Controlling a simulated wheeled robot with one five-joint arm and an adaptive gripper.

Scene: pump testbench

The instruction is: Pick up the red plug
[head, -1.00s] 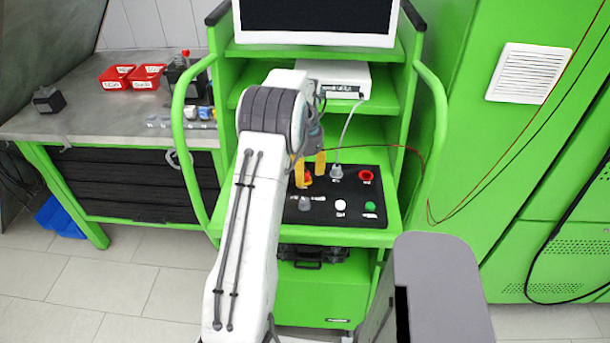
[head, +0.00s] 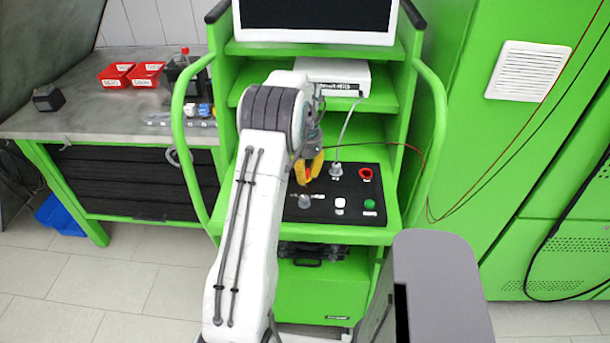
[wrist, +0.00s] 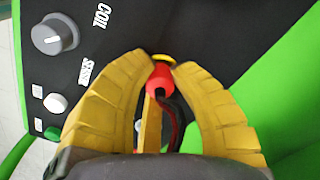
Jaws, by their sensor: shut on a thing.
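The red plug (wrist: 160,80) is between the yellow fingers of my gripper (wrist: 160,62) in the wrist view, with dark and red leads trailing from it toward me. The fingers are closed around it, and a yellow ring shows just beyond its far end. In the head view my gripper (head: 309,170) is over the left part of the black control panel (head: 322,213). The plug is mostly hidden there behind the fingers. I cannot tell whether the plug is still touching the panel.
Red bins (head: 148,75) stand on the left bench.

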